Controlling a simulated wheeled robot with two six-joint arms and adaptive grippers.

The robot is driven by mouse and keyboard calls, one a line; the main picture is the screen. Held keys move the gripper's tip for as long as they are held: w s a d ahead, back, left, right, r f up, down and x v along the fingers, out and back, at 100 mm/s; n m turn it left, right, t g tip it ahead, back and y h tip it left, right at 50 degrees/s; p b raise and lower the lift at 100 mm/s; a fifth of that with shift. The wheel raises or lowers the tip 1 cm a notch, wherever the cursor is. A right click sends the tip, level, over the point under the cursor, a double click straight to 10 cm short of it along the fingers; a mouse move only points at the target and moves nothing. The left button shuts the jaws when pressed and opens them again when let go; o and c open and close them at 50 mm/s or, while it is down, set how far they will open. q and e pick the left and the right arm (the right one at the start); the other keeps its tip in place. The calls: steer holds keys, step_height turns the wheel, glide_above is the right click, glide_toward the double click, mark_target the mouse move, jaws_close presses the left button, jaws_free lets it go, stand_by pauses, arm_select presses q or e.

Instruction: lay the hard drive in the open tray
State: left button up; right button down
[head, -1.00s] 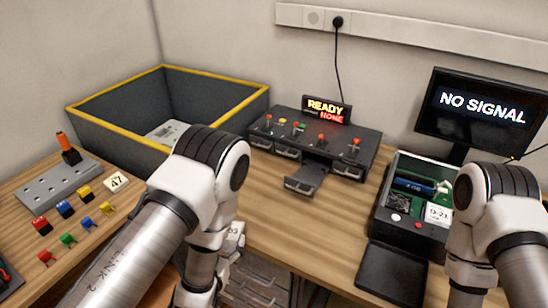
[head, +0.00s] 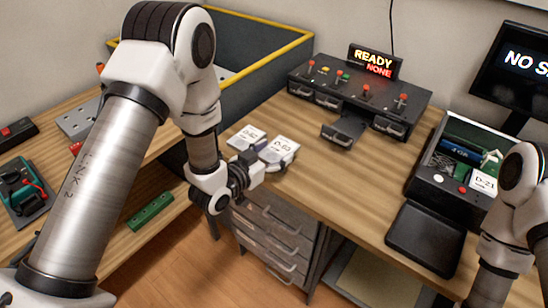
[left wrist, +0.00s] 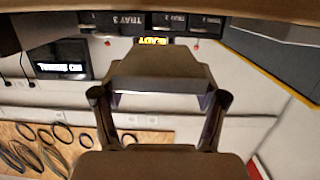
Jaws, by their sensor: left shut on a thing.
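My left gripper (head: 258,168) is at the table's front edge, shut on a hard drive labelled D-03 (head: 281,148). In the left wrist view the drive (left wrist: 160,72) shows as a grey block between the two fingers (left wrist: 158,108). A second labelled drive (head: 246,137) lies close beside it on the table. The open tray (head: 344,131) sticks out from the front of the black drive dock (head: 372,98), to the right of and beyond the held drive. My right arm shows at the right edge; its gripper is out of view.
The dock's sign (head: 374,60) reads READY and NONE. A grey bin with a yellow rim (head: 275,58) stands behind the left arm. An open black case (head: 455,180) and a flat black pad (head: 424,238) are at the right. Tabletop between drive and tray is clear.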

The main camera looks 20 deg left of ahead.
mark_target(274, 158)
arm_select(q)
steer(key=shift+w+a+f, duration=0.15)
steer(key=shift+w, duration=0.45)
steer(key=shift+w+a+f, duration=0.15)
steer(key=shift+w, duration=0.4)
step_height(274, 158, down, 3)
steer(key=shift+r, duration=0.1)
steer(key=shift+f, duration=0.35)
steer(key=o, duration=1.3)
